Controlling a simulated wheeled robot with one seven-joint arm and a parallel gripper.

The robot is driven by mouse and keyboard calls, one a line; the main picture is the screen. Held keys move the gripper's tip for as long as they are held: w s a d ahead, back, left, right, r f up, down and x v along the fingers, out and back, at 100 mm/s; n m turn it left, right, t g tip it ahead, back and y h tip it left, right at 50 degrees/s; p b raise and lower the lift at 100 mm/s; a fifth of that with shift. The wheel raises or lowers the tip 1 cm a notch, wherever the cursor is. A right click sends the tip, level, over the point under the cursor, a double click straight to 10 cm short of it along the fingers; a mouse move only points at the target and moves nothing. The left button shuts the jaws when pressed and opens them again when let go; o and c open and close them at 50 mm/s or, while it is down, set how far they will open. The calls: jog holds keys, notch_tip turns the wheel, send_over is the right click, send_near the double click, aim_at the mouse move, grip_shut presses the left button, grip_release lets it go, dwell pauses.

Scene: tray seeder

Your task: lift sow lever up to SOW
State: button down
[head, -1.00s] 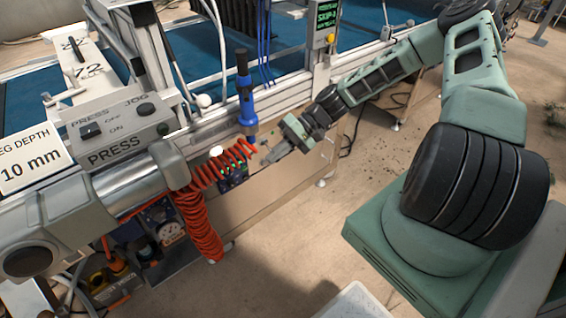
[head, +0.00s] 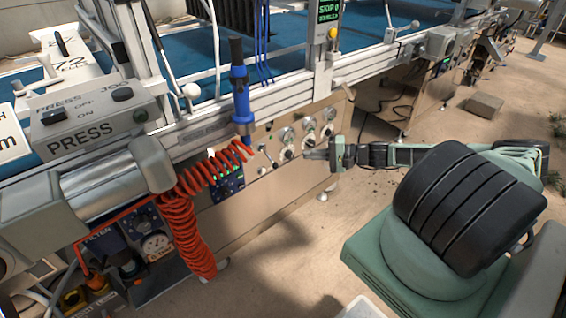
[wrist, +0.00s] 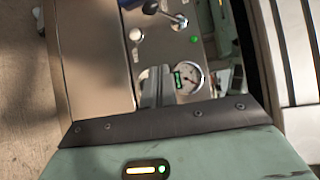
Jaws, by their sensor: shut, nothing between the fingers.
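A small lever (wrist: 172,14) with a dark knob and a silver base sits on the metal front panel, near the top of the wrist view. In the head view what looks like the same lever (head: 266,154) is on the machine's side panel. I cannot read a SOW mark by it. My gripper (head: 308,155) is in front of the panel, to the right of the lever, its fingers pointing left. In the wrist view my gripper (wrist: 156,72) is shut and empty, below the lever and apart from it. The fingers partly cover a gauge.
A round gauge (wrist: 188,78), a green lamp (wrist: 194,39) and a white button (wrist: 136,34) are near the fingers. A blue-handled tool (head: 242,100) and a coiled orange hose (head: 190,215) hang left of the lever.

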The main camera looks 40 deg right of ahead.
aim_at(270, 159)
jog(key=w+a+f, duration=0.1)
jog(key=w+a, duration=0.3)
jog(key=a, duration=0.4)
jog(key=shift+a+b, duration=0.25)
jog(key=shift+b, duration=0.2)
jog(key=shift+r, duration=0.1)
jog(key=shift+r+g+p, duration=0.15)
jog(key=shift+g+p, duration=0.15)
jog(key=shift+p, duration=0.45)
